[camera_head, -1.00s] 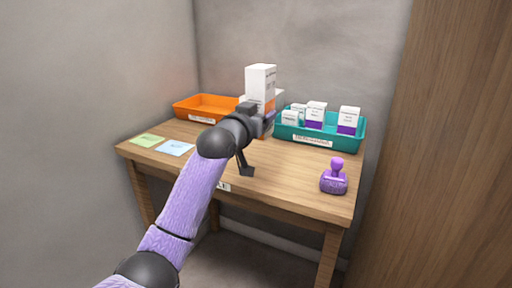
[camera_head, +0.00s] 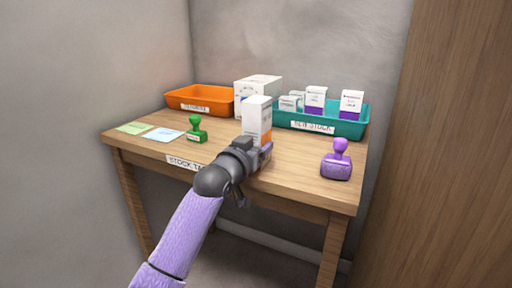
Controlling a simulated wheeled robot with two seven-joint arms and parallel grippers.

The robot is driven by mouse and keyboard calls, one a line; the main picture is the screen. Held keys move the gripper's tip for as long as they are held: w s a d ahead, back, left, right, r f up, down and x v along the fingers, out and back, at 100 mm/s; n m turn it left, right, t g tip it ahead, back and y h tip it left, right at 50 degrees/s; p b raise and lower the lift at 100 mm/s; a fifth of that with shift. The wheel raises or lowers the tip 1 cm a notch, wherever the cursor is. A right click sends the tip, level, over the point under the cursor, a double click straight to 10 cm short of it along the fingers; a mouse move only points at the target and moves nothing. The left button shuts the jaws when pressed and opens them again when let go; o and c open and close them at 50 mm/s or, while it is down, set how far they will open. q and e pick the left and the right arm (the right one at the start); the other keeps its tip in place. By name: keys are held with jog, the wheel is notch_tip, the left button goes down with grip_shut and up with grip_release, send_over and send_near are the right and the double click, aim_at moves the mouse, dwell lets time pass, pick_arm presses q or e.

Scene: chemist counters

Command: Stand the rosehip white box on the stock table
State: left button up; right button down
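A white box with an orange lower band (camera_head: 257,116) stands upright at my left gripper (camera_head: 258,150), near the middle of the stock table (camera_head: 300,176). My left gripper looks shut around its lower part. The gripper and wrist hide the box's bottom, so I cannot tell whether it touches the tabletop. The print on the box is too small to read, so I cannot confirm the name rosehip. A "STOCK TA…" label (camera_head: 187,164) is on the table's front edge. My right gripper is not in view.
A teal "NEW STOCK" tray (camera_head: 350,130) holds several white-and-purple boxes. An orange tray (camera_head: 190,104) and a larger white box (camera_head: 250,88) are at the back. A green stamp (camera_head: 197,130), a purple stamp (camera_head: 337,160) and two paper notes (camera_head: 165,135) lie around. Bare wood lies right of my gripper.

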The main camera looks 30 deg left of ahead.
pick_arm(q)
jog(key=o, duration=0.4)
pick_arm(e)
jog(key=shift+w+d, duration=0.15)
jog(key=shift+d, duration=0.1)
pick_arm(q)
jog(key=shift+s+r, duration=0.1)
